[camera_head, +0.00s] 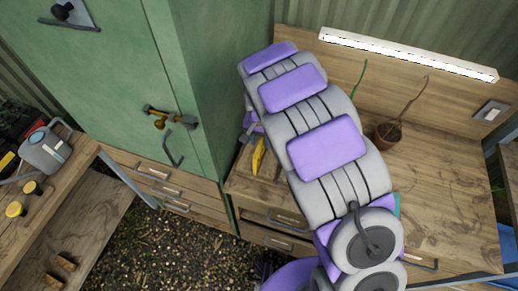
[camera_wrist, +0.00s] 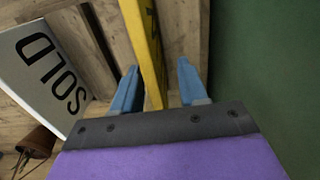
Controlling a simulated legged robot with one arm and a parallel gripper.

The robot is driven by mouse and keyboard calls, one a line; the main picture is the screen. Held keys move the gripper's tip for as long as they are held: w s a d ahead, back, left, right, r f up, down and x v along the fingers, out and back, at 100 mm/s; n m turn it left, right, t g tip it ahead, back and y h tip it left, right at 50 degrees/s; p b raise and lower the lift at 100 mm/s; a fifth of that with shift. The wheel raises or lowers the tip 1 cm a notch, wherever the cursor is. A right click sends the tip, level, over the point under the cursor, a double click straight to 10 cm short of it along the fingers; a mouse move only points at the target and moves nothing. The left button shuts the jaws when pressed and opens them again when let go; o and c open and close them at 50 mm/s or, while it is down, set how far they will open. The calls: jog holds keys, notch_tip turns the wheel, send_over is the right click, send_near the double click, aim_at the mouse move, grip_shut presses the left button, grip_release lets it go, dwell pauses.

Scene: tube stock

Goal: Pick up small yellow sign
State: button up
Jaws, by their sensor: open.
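The small yellow sign (camera_wrist: 147,45) stands edge-on in the wrist view, a narrow yellow strip with dark markings on its right face. In the head view the yellow sign (camera_head: 258,156) shows as a small yellow piece on the wooden bench, partly hidden by my arm. My gripper (camera_wrist: 158,80) is open, with one blue finger on each side of the sign. I cannot tell whether either finger touches it. In the head view my gripper (camera_head: 248,132) is mostly hidden behind my arm, beside the green cabinet.
A white SOLD sign (camera_wrist: 48,72) leans left of the gripper. The green cabinet (camera_wrist: 262,70) stands close on the right in the wrist view. The bench's right side (camera_head: 455,190) is clear.

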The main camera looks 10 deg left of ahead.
aim_at(263, 148)
jog(key=f, duration=0.2)
jog(key=d+f, duration=0.1)
jog(key=f, duration=0.1)
jog(key=shift+s+b, duration=0.2)
jog(key=shift+b, duration=0.1)
jog(key=shift+a+r, duration=0.1)
jog(key=shift+a, duration=0.1)
jog(key=shift+a, duration=0.3)
jog(key=c, duration=0.3)
jog(key=shift+d, duration=0.1)
jog(key=c, duration=0.3)
jog(key=shift+d, duration=0.25)
grip_shut()
